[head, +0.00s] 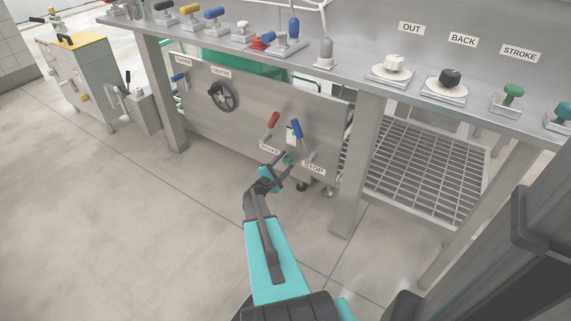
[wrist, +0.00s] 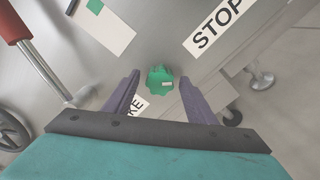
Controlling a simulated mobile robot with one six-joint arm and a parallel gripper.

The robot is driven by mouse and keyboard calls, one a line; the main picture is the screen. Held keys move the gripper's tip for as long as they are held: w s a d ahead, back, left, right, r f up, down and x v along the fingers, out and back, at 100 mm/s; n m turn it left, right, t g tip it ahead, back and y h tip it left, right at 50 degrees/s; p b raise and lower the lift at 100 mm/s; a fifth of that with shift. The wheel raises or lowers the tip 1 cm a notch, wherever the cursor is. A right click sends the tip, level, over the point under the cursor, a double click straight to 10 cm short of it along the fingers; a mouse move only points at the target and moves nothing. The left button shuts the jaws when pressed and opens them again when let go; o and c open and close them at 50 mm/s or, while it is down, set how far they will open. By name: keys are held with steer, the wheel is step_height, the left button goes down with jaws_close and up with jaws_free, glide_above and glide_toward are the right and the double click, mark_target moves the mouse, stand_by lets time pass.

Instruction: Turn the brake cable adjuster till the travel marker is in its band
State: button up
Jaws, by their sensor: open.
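The green ribbed knob (wrist: 160,80), which looks like the brake cable adjuster, sits on the grey panel between the STOP and BRAKE labels. It shows small in the head view (head: 288,159). My gripper (wrist: 160,84) is open, its two purple fingers on either side of the knob; I cannot tell whether they touch it. In the head view my gripper (head: 283,164) is low at the panel's front. A white plate (wrist: 107,30) with a green patch, perhaps the travel band, is cut off at the wrist view's top. I cannot make out the marker.
A red lever (head: 271,122) and a blue lever (head: 297,130) stand out from the panel above my gripper. A black handwheel (head: 222,96) is further left. A table leg (head: 357,160) stands to the right. The floor in front is clear.

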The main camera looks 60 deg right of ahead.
steer(key=shift+d, duration=0.45)
steer(key=c, duration=0.9)
steer(key=shift+a, duration=0.2)
steer(key=shift+c, duration=0.7)
steer(key=shift+d, duration=0.1)
